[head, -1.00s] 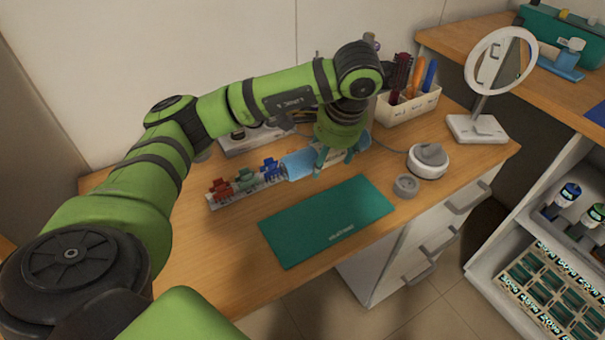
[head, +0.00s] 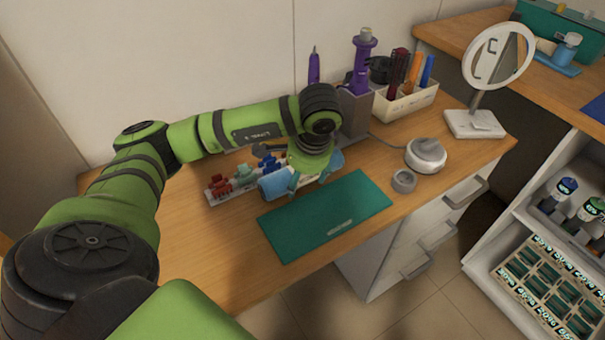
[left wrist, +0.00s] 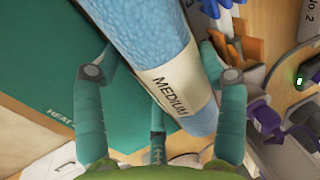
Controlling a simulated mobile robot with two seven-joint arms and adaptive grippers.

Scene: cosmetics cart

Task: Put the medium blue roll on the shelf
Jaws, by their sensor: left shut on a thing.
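The medium blue roll (head: 274,186) is light blue with a pale band reading MEDIUM (left wrist: 168,88). My left gripper (head: 309,180) is shut on it, with teal fingers on both sides of the roll in the left wrist view (left wrist: 165,85). In the head view the roll's left end sticks out of the gripper, in front of the clip tray, and the gripper hides its middle. I cannot tell how high it is above the table. A white shelf unit (head: 484,256) stands at the right edge of the head view. My right gripper is not in view.
A green heat mat (head: 325,215) lies in front of the gripper. A tray (head: 217,198) of red, green and blue clips is behind-left. Purple tools, a brush box (head: 406,104), a round white device (head: 426,156) and a ring mirror (head: 476,124) stand rightward. Bottles (head: 590,210) occupy part of the shelf unit.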

